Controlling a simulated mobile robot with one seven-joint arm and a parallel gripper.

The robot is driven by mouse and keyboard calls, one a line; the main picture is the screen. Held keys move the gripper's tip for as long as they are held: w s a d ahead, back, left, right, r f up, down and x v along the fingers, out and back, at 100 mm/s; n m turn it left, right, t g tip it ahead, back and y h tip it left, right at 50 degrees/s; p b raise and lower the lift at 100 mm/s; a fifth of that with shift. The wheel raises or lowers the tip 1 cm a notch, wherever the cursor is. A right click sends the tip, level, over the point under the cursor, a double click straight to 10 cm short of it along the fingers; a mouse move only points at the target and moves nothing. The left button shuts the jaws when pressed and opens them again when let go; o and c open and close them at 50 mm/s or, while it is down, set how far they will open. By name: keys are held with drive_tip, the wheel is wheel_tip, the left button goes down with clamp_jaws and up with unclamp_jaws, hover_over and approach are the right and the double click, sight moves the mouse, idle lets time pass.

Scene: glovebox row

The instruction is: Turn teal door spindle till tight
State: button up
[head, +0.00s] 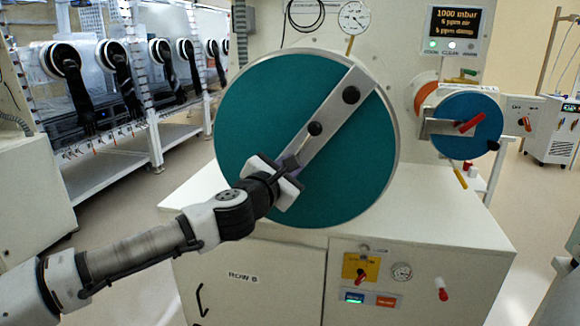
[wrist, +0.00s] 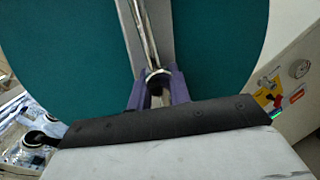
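The teal door (head: 255,105) is a large round disc, closed over the chamber's front. A grey bar (head: 335,115) crosses it diagonally. A black spindle hub (head: 315,128) sits near the door's middle, and a thin metal handle (head: 305,145) runs from it down-left towards my gripper (head: 291,166). In the wrist view the handle (wrist: 143,35) lies along the bar, and its rounded end sits between the purple fingers of my gripper (wrist: 157,85). The fingers appear to touch that end on both sides. Whether the door is tight does not show.
A smaller blue door (head: 455,140) with a red handle (head: 471,123) is at the right. A gauge (head: 354,17) and a display (head: 458,28) are above. The cabinet (head: 255,270) below carries a yellow-plated valve (head: 361,270). Glovebox ports with black gloves line the left; open floor lies between.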

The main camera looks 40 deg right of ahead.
drive_tip(key=shift+o, duration=0.9)
drive_tip(key=b+v, duration=0.2)
drive_tip(key=v, duration=1.2)
drive_tip(key=shift+w, duration=0.1)
